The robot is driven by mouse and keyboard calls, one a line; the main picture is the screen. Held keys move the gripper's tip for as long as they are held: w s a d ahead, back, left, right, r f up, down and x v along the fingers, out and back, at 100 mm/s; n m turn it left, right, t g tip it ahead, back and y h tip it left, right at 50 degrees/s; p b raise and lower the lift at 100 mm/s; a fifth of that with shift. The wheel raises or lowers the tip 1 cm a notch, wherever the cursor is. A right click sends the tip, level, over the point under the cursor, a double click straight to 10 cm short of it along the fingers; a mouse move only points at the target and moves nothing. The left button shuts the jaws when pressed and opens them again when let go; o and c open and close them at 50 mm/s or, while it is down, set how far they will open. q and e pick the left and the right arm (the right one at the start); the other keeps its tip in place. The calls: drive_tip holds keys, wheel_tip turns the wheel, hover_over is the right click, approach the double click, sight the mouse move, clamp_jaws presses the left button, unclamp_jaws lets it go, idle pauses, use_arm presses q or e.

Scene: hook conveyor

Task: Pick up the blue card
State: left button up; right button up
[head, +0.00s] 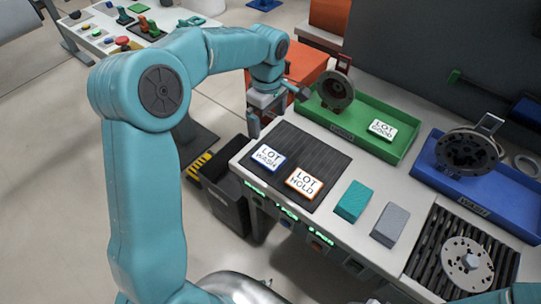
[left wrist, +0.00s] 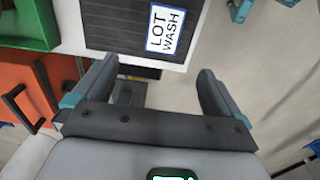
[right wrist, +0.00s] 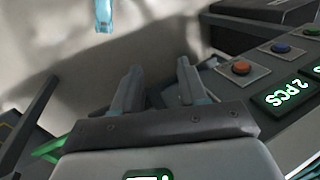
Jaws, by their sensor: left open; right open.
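The blue card is a white card with a blue border reading LOT WASH (head: 267,157), lying on the dark ribbed mat (head: 318,160) near its left edge. It also shows in the left wrist view (left wrist: 164,30), beyond the fingertips. My left gripper (head: 266,119) is open and empty, above the bench's left end, a short way behind the card and apart from it. Its two fingers (left wrist: 157,70) are spread wide in the left wrist view. My right gripper (right wrist: 159,70) is open and empty, low beside a button panel; the head view does not show it.
An orange-bordered LOT HOLD card (head: 304,182) lies right of the blue one. A green tray (head: 345,126) with a LOT GOOD card (head: 381,128) and a blue WASH tray (head: 480,200) stand behind. Teal (head: 353,201) and grey blocks (head: 390,224) sit right. A dark bin (head: 235,205) stands below.

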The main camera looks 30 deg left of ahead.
use_arm(q)
hover_over(265, 155)
drive_tip(key=f, duration=0.7)
drive_tip(key=shift+w+d+f, duration=0.25)
drive_tip(key=shift+w+f, duration=0.05)
drive_tip(key=shift+f, duration=0.1)
drive_tip(key=shift+s+f, duration=0.25)
drive_tip(key=shift+f, duration=0.2)
drive_tip(key=f, duration=0.1)
drive_tip(key=f+p, duration=0.1)
drive_tip(key=f, duration=0.2)
drive_tip(key=shift+s+a+f, duration=0.15)
drive_tip(key=shift+a+f, duration=0.1)
drive_tip(key=shift+f, duration=0.4)
drive_tip(key=c, duration=1.1)
